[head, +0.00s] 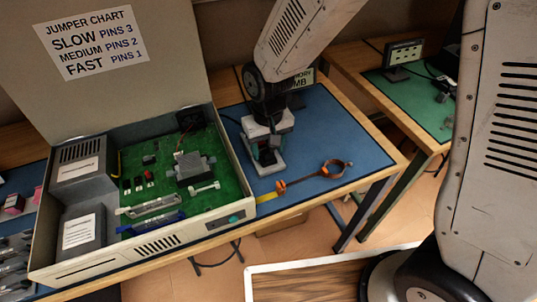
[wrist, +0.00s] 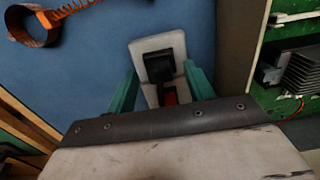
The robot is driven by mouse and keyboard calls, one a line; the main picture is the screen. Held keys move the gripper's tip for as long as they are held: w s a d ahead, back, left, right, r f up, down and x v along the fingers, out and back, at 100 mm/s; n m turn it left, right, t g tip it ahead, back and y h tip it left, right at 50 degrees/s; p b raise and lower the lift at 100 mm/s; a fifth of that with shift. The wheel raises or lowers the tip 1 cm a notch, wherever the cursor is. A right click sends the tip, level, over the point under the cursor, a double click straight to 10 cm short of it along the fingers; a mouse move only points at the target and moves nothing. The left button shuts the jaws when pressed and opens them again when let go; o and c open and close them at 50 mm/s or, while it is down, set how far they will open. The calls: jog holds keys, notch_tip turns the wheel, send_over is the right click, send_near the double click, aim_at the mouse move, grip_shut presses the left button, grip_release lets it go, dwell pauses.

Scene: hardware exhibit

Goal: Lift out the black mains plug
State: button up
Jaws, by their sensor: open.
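The black mains plug (wrist: 158,66) sits on a pale socket block (wrist: 151,44) on the blue mat, with a small red part (wrist: 170,97) just below it in the wrist view. My gripper (wrist: 161,72) is open, with one teal finger on each side of the plug. I cannot tell whether either finger touches it. In the head view my gripper (head: 266,156) is low over the block, right of the open case, and mostly hides the plug.
The open beige case (head: 243,212) with a green circuit board (head: 203,147) stands close on the left. A copper-coloured ring tool (head: 333,168) with an orange coil lies to the right on the blue mat (head: 340,128). A green-topped bench (head: 425,105) is farther right.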

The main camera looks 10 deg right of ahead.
jog(key=c, duration=0.9)
jog(key=shift+o, duration=0.2)
